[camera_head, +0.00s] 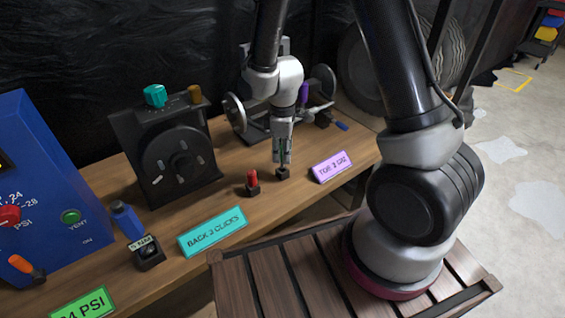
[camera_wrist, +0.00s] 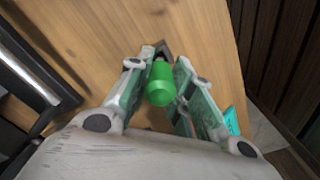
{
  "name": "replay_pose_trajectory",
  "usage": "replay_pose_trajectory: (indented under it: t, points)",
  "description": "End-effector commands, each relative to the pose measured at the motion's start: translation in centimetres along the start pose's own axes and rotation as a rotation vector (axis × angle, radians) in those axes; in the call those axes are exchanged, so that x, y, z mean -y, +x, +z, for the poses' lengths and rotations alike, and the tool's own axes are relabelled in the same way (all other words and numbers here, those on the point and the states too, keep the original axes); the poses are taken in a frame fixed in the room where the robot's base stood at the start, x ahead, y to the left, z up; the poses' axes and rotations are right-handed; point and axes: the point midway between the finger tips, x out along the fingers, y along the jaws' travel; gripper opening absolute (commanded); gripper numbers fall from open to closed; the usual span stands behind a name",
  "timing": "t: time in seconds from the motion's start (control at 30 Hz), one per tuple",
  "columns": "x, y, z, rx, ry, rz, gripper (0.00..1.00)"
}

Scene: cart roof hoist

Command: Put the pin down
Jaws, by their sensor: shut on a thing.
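The pin is a green cylinder (camera_wrist: 160,84) upright between the fingers in the wrist view. In the head view only a thin green strip of it shows between the fingers. My gripper (camera_head: 283,158) points down over the bench and is shut on the green pin; its fingers also show in the wrist view (camera_wrist: 158,90). A small black block (camera_head: 282,174) sits on the bench directly below the fingertips. The pin's lower end is hidden, so I cannot tell whether it is in the block.
A red pin (camera_head: 252,178) stands in another black block, left of my gripper. A purple sign (camera_head: 332,167) and teal sign (camera_head: 212,232) stand along the bench's front edge. A black dial unit (camera_head: 165,150) and a wheel-and-axle stand (camera_head: 235,112) are behind. A blue panel (camera_head: 45,190) is at left.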

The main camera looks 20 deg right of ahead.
Motion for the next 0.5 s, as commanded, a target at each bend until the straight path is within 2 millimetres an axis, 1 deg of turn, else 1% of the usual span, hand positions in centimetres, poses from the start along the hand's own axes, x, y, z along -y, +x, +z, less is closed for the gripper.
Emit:
replay_pose_trajectory:
  t: [0.03,0.1,0.2,0.5]
  points:
    - [0.1,0.9,0.1,0.004,0.000,-0.003,0.00]
    - [0.1,2.1,0.1,0.004,0.000,-0.004,0.00]
    - [0.1,3.2,0.1,0.002,0.000,-0.002,0.00]
    - [0.0,3.5,0.0,0.001,0.000,-0.001,0.00]
